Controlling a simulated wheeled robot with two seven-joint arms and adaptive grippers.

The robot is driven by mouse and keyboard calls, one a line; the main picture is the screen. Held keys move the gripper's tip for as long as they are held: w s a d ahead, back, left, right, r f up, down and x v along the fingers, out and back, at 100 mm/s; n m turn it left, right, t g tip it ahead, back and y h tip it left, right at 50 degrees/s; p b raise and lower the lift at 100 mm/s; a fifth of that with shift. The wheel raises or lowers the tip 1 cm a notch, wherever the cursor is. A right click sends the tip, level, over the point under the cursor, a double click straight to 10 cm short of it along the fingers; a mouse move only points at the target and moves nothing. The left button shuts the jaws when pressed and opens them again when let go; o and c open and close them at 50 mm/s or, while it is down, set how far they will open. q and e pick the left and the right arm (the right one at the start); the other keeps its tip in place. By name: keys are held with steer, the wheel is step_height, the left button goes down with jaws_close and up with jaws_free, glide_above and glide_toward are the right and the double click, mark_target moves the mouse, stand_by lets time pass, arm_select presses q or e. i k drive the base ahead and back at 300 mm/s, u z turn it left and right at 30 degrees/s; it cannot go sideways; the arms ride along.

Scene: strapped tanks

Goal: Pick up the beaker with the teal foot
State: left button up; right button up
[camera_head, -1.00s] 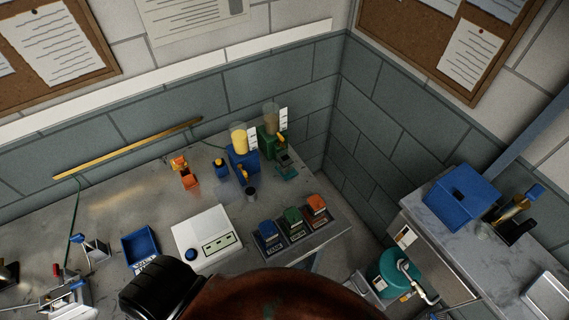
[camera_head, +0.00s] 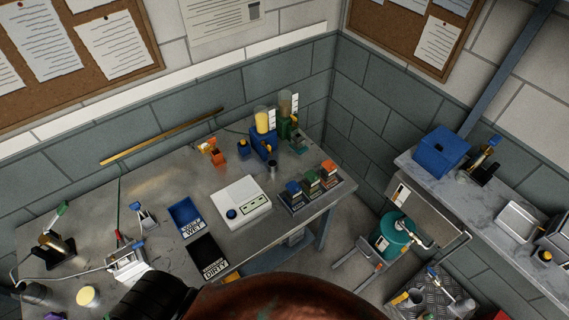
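I cannot make out a beaker with a teal foot for sure in the head view. A small clear vessel (camera_head: 461,176) stands on the right bench, but its foot is too small to tell. Some glassy vessels, one of them a clear vessel (camera_head: 463,305), stand on a low metal tray at the lower right; their feet are unclear. A small dark grey cup (camera_head: 272,170) stands on the main table before the blue dispenser. Neither of my grippers shows in the view.
The main table (camera_head: 150,185) holds a white scale (camera_head: 241,203), a blue tray (camera_head: 187,217), a black tray (camera_head: 207,258) and two dispensers. A teal tank (camera_head: 395,230) stands between table and right bench. The bench (camera_head: 490,205) holds a blue box (camera_head: 441,152) and a metal tray (camera_head: 519,221).

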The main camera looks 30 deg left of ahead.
mark_target(299, 141)
steer(key=u, duration=0.5)
steer(key=k, duration=0.15)
steer(key=z, duration=1.3)
steer(key=i, duration=0.65)
steer(key=u, duration=0.5)
steer(key=i, duration=0.8)
steer(key=u, duration=0.75)
